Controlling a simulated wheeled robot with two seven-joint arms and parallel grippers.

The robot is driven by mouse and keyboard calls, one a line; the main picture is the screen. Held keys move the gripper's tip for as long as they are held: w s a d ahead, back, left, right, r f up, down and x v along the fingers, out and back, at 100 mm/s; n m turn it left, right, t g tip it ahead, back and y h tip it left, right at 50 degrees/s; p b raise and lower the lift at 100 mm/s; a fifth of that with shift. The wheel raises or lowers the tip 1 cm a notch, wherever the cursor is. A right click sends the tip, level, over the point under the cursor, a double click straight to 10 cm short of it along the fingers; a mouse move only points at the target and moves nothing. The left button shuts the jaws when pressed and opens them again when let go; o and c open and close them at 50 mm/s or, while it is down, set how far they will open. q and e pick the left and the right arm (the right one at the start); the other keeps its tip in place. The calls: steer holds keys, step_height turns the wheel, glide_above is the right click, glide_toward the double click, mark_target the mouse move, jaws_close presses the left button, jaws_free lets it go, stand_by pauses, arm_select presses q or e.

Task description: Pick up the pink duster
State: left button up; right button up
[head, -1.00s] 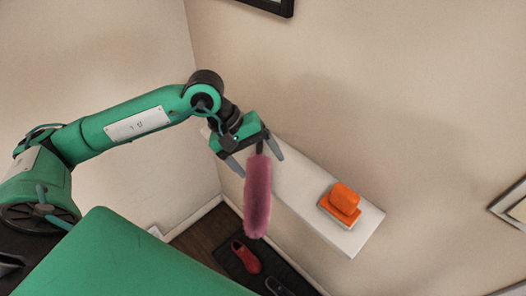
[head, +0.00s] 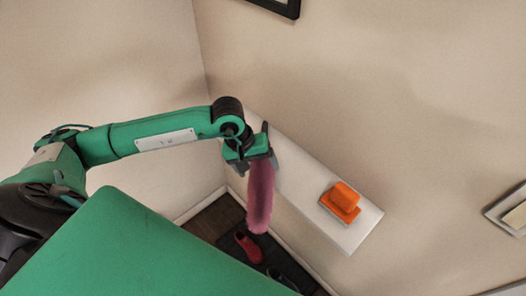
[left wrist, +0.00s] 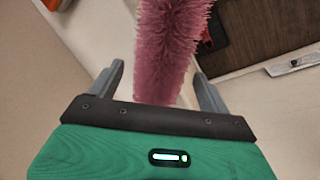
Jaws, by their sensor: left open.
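The pink duster (head: 261,200) has a long fluffy head that hangs down past the front edge of the white shelf in the head view. It also shows in the left wrist view (left wrist: 170,45), running from the top down between my fingers. My left gripper (head: 262,160) is at the duster's upper end. In the left wrist view my left gripper (left wrist: 158,85) is open, with one finger on each side of the pink head and a gap beside it. The duster's handle is hidden behind the gripper. My right gripper is not in view.
The white shelf (head: 290,180) runs along the wall. An orange object (head: 343,198) sits near its right end. Red shoes (head: 248,247) lie on a dark mat on the floor below. Picture frames (head: 280,7) hang on the wall.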

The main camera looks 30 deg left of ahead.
arm_select(q)
steer(key=p+x, duration=0.2)
steer(key=x, duration=0.1)
steer(key=shift+f, duration=0.6)
steer(key=c, duration=1.1)
